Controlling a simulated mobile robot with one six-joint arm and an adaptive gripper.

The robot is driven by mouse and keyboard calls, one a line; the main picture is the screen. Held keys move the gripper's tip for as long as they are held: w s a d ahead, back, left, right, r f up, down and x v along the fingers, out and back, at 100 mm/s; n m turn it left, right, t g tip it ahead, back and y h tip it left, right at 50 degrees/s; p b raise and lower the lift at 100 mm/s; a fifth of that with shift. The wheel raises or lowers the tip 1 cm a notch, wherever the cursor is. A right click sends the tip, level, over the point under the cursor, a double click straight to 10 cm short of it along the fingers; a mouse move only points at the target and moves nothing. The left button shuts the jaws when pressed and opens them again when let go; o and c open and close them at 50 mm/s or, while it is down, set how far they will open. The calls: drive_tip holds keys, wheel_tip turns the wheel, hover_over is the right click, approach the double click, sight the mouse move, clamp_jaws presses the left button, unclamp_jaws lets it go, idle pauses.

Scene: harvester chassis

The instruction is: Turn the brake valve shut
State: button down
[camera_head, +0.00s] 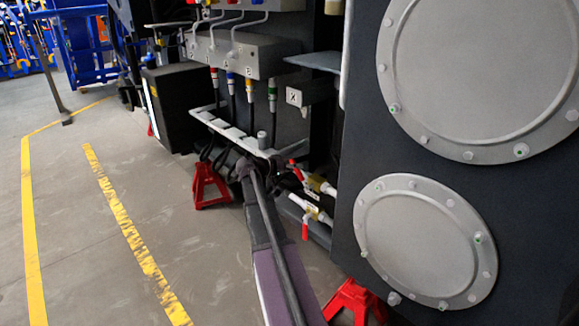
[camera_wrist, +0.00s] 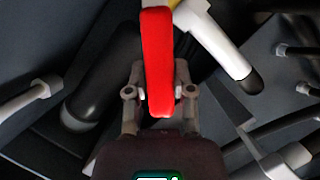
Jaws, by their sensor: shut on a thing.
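Two valves with red handles and white pipe ends sit low on the chassis in the head view: an upper valve (camera_head: 320,185) and a lower valve (camera_head: 312,209). The upper red handle (camera_head: 296,170) points up and left; the lower red handle (camera_head: 305,231) hangs down. In the wrist view a red handle (camera_wrist: 157,55) runs from the top edge down between my fingers. My gripper (camera_wrist: 159,98) is shut on its lower end. In the head view the gripper is dark and partly hidden near the upper handle. I cannot read which valve is the brake valve.
A white pipe (camera_wrist: 215,40) lies right of the handle in the wrist view. A grey bracket rail (camera_head: 235,135) is above the valves. Red stands (camera_head: 207,187) are on the floor. A large dark panel (camera_head: 350,220) with round covers is at the right.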

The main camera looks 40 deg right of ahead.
sight(301, 175)
drive_tip(key=shift+s+a+r+m+t+p, duration=0.15)
drive_tip(key=shift+s+r+m+t+p, duration=0.25)
drive_tip(key=shift+s+r+m+p, duration=0.3)
drive_tip(key=shift+s+r+m+t+p, duration=0.2)
drive_tip(key=shift+s+m+t+p, duration=0.15)
drive_tip(key=shift+s+m+p, duration=0.1)
drive_tip(key=shift+s+r+m+t+p, duration=0.15)
drive_tip(key=shift+s+m+t+p, duration=0.2)
drive_tip(key=shift+s+m+p, duration=0.1)
drive_tip(key=shift+s+r+m+t+y+p, duration=0.15)
drive_tip(key=shift+s+m+t+y+p, duration=0.2)
drive_tip(key=shift+s+m+t, duration=0.95)
drive_tip(key=shift+s+m+g, duration=0.3)
drive_tip(key=shift+c, duration=2.3)
unclamp_jaws()
drive_tip(key=shift+w, duration=0.1)
